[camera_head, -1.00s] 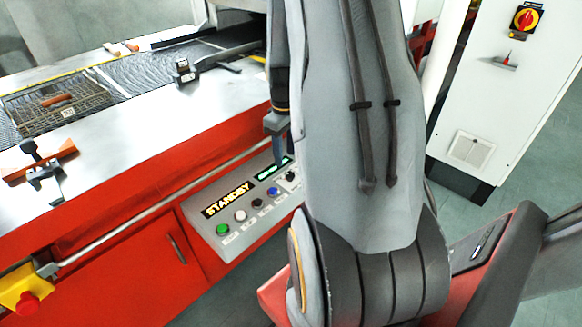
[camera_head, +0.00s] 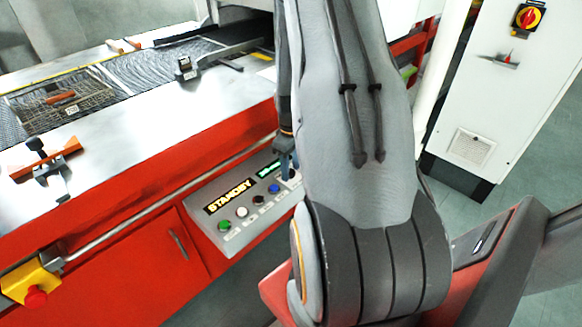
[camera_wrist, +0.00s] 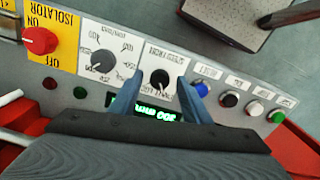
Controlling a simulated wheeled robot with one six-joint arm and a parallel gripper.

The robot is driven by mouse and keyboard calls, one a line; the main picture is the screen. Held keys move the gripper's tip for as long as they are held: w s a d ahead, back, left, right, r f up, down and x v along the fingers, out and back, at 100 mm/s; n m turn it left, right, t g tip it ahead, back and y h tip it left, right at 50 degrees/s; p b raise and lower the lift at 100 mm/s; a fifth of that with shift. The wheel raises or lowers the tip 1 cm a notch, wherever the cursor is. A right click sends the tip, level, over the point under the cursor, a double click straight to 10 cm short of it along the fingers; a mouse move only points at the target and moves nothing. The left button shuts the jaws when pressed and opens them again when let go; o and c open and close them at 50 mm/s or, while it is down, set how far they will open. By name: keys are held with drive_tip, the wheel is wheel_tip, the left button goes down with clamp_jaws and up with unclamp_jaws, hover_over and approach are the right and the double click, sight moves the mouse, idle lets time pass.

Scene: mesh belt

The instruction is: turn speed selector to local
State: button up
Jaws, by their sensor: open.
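The speed selector (camera_wrist: 160,79) is a small black rotary knob on a white label plate, which appears upside down in the wrist view. The heading on its plate seems to read "speed from". The smaller position words are too blurred to read surely, and I cannot tell which one the knob points to. My gripper (camera_wrist: 160,83) is open, with one blue-grey finger on each side of the knob. Whether the fingers touch it is unclear. In the head view my gripper (camera_head: 288,170) is low over the right end of the control panel (camera_head: 228,240) and hides the selector.
Blue (camera_wrist: 201,88), black, white and green buttons sit beside the selector. A larger dial (camera_wrist: 103,61) and a red isolator knob (camera_wrist: 40,41) are on the other side. A "STANDBY" display (camera_head: 228,196) is on the panel. A red emergency stop (camera_head: 36,297) sits at the lower left.

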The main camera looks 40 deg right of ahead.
drive_tip(key=c, duration=1)
drive_tip(key=shift+c, duration=0.2)
drive_tip(key=shift+m, duration=0.4)
drive_tip(key=m, duration=1.3)
